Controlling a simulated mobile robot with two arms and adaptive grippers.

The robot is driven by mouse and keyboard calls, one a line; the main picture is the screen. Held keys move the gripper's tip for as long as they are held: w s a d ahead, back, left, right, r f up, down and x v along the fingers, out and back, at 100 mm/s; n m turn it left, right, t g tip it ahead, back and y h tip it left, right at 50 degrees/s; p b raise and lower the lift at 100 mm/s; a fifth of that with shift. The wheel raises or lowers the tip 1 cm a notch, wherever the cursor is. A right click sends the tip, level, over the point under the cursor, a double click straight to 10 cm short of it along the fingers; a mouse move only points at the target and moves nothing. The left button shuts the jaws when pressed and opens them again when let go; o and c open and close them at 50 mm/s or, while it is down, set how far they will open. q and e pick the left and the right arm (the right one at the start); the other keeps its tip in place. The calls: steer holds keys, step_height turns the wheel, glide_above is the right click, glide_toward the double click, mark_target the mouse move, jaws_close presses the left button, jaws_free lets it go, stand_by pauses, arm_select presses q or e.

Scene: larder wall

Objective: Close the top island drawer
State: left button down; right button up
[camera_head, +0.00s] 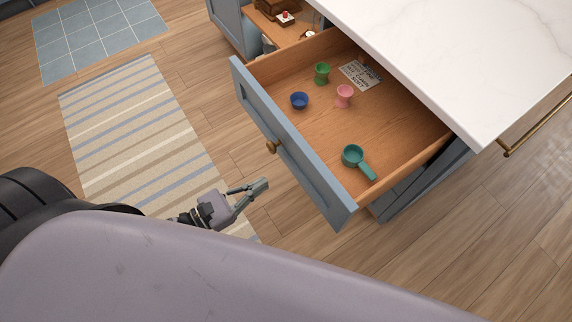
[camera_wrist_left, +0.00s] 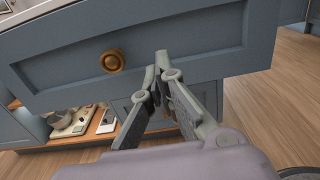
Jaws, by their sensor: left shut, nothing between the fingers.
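The top island drawer (camera_head: 390,128) stands pulled well out from under the white countertop. Its blue-grey front (camera_head: 322,186) has a round brass knob (camera_head: 271,147). Inside lie a blue bowl (camera_head: 299,101), a green cup (camera_head: 322,73), a pink cup (camera_head: 344,95), a teal handled cup (camera_head: 353,156) and a printed card (camera_head: 361,75). My left gripper (camera_head: 262,186) is shut and empty, in front of the drawer front. In the left wrist view its fingertips (camera_wrist_left: 161,62) are right of the knob (camera_wrist_left: 112,61); whether they touch the front I cannot tell. My right gripper is not in view.
The white marble countertop (camera_head: 470,60) overhangs the drawer. An open lower shelf (camera_head: 285,32) with several items lies beyond it. A striped rug (camera_head: 135,130) and a blue tiled mat (camera_head: 95,35) lie on the wooden floor. A brass rail (camera_head: 535,128) runs along the island's right side.

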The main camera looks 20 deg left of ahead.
mark_target(296, 163)
arm_select(q)
steer(key=p+x, duration=0.1)
steer(key=x, duration=0.7)
steer(key=shift+w+d+p, duration=0.1)
steer(key=shift+w+p, duration=0.05)
steer(key=shift+p, duration=0.2)
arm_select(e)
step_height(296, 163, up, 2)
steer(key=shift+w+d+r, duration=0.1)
